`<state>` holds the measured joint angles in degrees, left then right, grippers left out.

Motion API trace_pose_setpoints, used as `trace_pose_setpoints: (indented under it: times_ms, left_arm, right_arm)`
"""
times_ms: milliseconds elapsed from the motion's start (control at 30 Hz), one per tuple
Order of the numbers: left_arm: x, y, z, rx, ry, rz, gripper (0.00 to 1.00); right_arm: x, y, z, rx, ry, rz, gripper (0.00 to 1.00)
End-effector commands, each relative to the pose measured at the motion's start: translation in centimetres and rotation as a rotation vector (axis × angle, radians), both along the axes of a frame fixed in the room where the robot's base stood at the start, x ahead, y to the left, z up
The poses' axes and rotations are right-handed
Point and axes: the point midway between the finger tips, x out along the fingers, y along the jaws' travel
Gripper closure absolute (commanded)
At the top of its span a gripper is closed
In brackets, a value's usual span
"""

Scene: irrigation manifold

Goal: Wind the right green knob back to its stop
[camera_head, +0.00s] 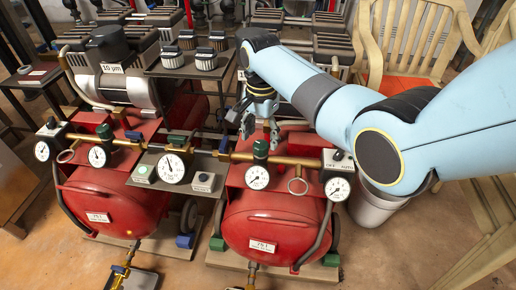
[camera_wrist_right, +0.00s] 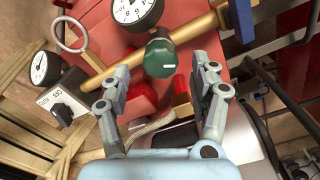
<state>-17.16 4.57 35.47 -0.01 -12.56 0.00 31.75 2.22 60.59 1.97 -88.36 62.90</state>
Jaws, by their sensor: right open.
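The right green knob (camera_head: 260,150) sits on the brass pipe above the right red tank, over a round white gauge (camera_head: 257,177). My right gripper (camera_head: 260,132) is open just behind and above the knob in the head view. In the wrist view the fingers of my right gripper (camera_wrist_right: 160,68) stand on either side of the knob's line with clear gaps; neither appears to touch it. My left gripper is not in view.
Another green knob (camera_head: 104,131) stands on the left part of the manifold. A blue lever (camera_head: 223,144) lies left of the right knob, and a grey box with a black switch (camera_head: 337,160) lies right. A brass pipe (camera_head: 290,160) runs beside it. A wooden chair (camera_head: 412,45) stands behind.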

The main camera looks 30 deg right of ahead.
Motion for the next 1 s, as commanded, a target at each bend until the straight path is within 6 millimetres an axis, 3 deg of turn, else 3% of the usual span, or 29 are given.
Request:
trace_pose_setpoints:
  times_ms: [33,200,567,1000]
  left_arm:
    - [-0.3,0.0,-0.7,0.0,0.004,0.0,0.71]
    - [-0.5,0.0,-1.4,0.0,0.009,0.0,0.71]
    - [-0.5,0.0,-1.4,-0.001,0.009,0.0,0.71]
    - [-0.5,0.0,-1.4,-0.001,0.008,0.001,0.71]
  right_arm:
    - [-0.1,0.0,-1.3,0.0,0.002,0.0,0.38]
    - [0.0,0.0,-3.0,0.0,0.0,0.001,0.38]
    - [0.1,0.0,-3.3,0.0,-0.002,0.001,0.38]
    - [0.0,0.0,-3.3,0.0,-0.001,0.001,0.93]
